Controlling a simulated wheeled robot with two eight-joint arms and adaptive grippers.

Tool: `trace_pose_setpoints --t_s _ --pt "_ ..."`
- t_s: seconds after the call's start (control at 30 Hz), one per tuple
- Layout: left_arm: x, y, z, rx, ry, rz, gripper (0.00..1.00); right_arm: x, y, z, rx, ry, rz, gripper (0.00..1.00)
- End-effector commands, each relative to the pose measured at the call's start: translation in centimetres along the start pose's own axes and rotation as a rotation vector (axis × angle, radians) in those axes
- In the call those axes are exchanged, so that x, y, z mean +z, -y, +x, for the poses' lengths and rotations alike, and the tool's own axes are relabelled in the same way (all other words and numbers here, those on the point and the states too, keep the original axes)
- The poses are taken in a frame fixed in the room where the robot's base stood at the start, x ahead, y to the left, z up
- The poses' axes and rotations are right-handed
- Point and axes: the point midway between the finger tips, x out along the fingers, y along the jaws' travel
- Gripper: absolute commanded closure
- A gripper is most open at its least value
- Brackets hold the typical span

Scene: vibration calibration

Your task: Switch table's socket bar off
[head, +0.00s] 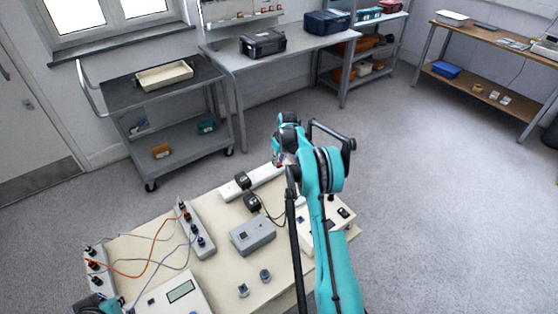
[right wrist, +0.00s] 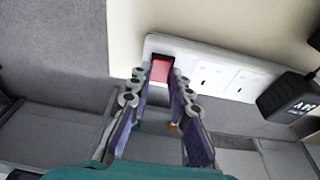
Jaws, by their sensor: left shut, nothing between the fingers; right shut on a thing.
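The white socket bar (head: 256,181) lies along the far edge of the cream table (head: 228,270). My right gripper (head: 280,160) is at the bar's right end in the head view. In the right wrist view its fingertips (right wrist: 161,76) are close together at the red switch, one on each side. My left gripper (head: 104,304) is partly in view at the bottom left, shut and away from the bar.
A grey box (head: 252,236), a meter with a display (head: 180,291), two small dark parts and a grey terminal strip (head: 196,230) with cables lie on the table. A white device (head: 322,228) stands under my right arm. A trolley (head: 165,100) stands beyond.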

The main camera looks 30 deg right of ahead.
Motion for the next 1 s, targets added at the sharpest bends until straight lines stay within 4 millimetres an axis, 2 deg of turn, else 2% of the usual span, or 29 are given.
trace_pose_setpoints --t_s 0.2,0.5,0.53,0.6,0.87,1.0 --pt "-0.23 0.00 -0.31 0.000 0.000 0.000 1.00 -0.45 0.03 -0.01 0.002 0.104 0.000 1.00" --pt "-0.21 0.00 -0.29 0.000 0.000 0.000 1.00 -0.35 0.02 0.02 0.002 0.113 0.001 1.00" --pt "-0.21 0.00 -0.29 0.000 0.000 0.000 1.00 -0.35 0.02 0.02 0.002 0.113 0.001 0.76" --pt "-0.21 0.00 -0.29 0.000 0.000 0.000 1.00 -0.35 0.02 0.01 0.001 0.112 0.001 0.60" --pt "-0.21 0.00 -0.29 0.000 0.000 0.000 1.00 -0.35 0.02 -0.01 0.001 0.112 0.001 0.60" --pt "-0.21 0.00 -0.30 0.000 0.000 0.000 1.00 -0.44 0.02 -0.79 0.001 0.112 0.001 0.60"
